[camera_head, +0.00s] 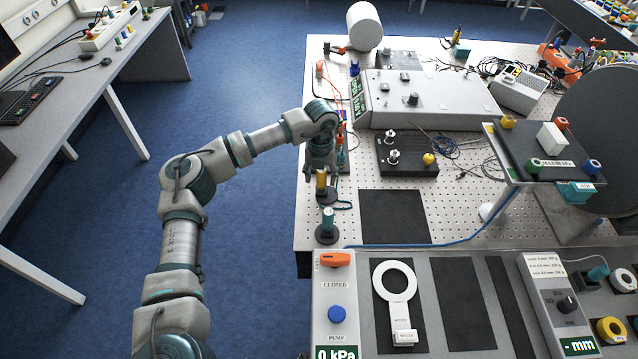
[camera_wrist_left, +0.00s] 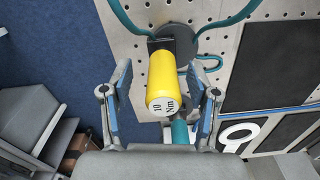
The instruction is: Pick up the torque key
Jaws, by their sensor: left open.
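The torque key shows in the left wrist view as a yellow cylinder (camera_wrist_left: 162,80) marked "10 Nm" on its end face, set against a dark round base on the perforated table. In the head view its yellow body (camera_head: 321,184) shows just below my left gripper (camera_head: 320,168), near the table's left edge. In the left wrist view my left gripper (camera_wrist_left: 160,104) is open, with one blue-padded finger on each side of the yellow cylinder. A gap shows beside each finger. My right gripper is not in view.
A teal-handled tool (camera_head: 327,220) on a round black base stands just in front of the torque key. A black block with knobs (camera_head: 406,153) is to the right. A dark mat (camera_head: 394,217) lies clear. Blue floor is open left of the table.

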